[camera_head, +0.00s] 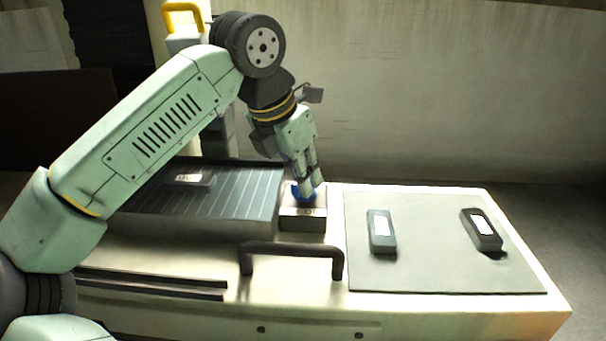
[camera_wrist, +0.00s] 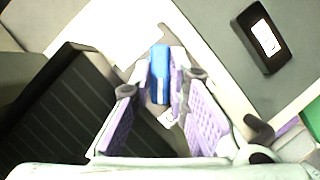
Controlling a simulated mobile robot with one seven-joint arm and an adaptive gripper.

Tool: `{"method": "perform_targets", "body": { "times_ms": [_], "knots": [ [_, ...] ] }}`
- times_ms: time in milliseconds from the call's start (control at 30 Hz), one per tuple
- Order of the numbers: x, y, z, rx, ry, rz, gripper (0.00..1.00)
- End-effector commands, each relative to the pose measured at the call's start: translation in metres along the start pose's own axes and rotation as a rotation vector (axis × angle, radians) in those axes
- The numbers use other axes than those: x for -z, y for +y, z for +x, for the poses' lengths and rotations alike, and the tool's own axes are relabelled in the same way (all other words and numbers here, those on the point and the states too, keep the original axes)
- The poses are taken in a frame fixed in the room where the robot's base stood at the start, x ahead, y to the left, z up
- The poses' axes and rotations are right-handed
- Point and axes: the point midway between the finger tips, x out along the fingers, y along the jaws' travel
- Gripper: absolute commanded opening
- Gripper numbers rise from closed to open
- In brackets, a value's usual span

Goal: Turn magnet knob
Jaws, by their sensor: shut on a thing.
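The magnet knob is blue and elongated. In the wrist view the knob (camera_wrist: 159,72) lies between my fingertips, and in the head view the knob (camera_head: 299,193) is mostly hidden behind my fingers. It sits on top of a small grey block (camera_head: 303,218) with a marking on its front face. My gripper (camera_head: 310,190) points down from above and is shut on the knob; its purple-grey fingers flank the knob in the wrist view (camera_wrist: 160,85).
A dark ribbed plate (camera_head: 240,194) lies left of the block. A black handle (camera_head: 290,248) stands in front. A grey mat (camera_head: 430,275) at right holds a grey-green labelled device (camera_head: 381,240) and a dark labelled device (camera_head: 480,235). A wall rises behind.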

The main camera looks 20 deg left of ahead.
Motion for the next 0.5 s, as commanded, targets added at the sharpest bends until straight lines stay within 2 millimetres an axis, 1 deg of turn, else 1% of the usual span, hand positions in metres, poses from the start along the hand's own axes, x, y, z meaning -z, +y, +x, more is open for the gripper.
{"method": "perform_targets", "body": {
  "times_ms": [200,500],
  "knots": [
    [0.0005,0.0,0.0011,0.026,0.003,0.057,0.0],
    [0.0006,-0.0001,0.0012,0.033,0.003,0.078,0.0]
  ]
}}
